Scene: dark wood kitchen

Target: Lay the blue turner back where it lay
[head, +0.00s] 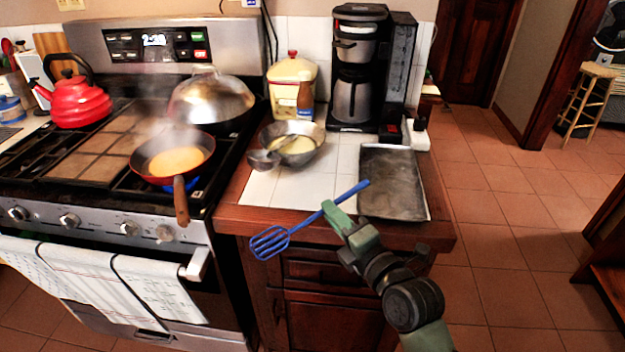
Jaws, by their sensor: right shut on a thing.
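The blue turner (273,241) is in my right gripper (338,214), which is shut on its handle. The slotted head points to the lower left, over the front edge of the wooden-edged tiled counter (268,187). The handle end reaches up to the right, next to the dark baking tray (392,180). I cannot tell whether the turner touches the counter or tray. My left gripper is not in view.
A steaming pan (172,158) with yellow food is on the stove, its handle toward the front. A metal bowl (294,143) and ladle (262,160) stand on the counter. A coffee maker (358,68) is behind the tray. White tiles left of the tray are bare.

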